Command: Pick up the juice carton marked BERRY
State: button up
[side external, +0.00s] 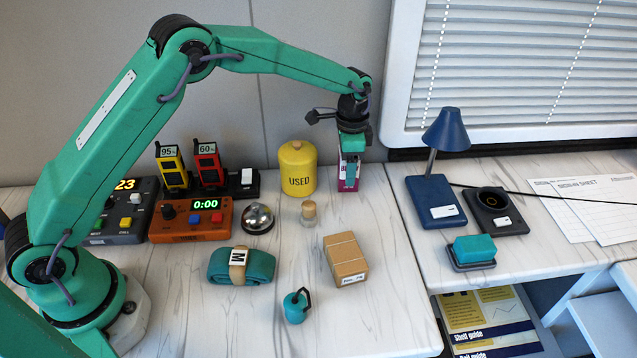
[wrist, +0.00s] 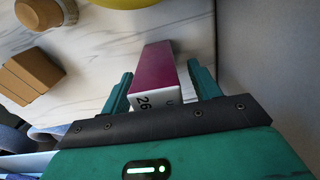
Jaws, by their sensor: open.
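The juice carton (side external: 343,183), magenta and white, stands upright at the back right of the left table. Its lettering is mostly covered, so I cannot read the full name. My gripper (side external: 350,178) is directly above and around it, pointing down, with one finger in front of the carton. In the wrist view the carton (wrist: 158,62) lies between the two open fingers of my gripper (wrist: 157,73), with a visible gap to the left finger and a smaller one to the right. The carton's white end shows "26".
A yellow USED canister (side external: 298,168) stands just left of the carton, with a small corked jar (side external: 309,213) in front. A brown box (side external: 345,260) lies nearer. A blue lamp (side external: 436,200) stands right, past the table seam. The wall is close behind.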

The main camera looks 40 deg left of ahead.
jog(key=c, duration=1.2)
jog(key=shift+r, duration=0.1)
jog(key=shift+r, duration=0.4)
notch_tip(320, 180, up, 3)
jog(key=shift+r, duration=0.1)
jog(key=s+d+r, duration=0.4)
jog(key=s+d, duration=0.1)
jog(key=s+d+r, duration=0.3)
jog(key=shift+d, duration=0.25)
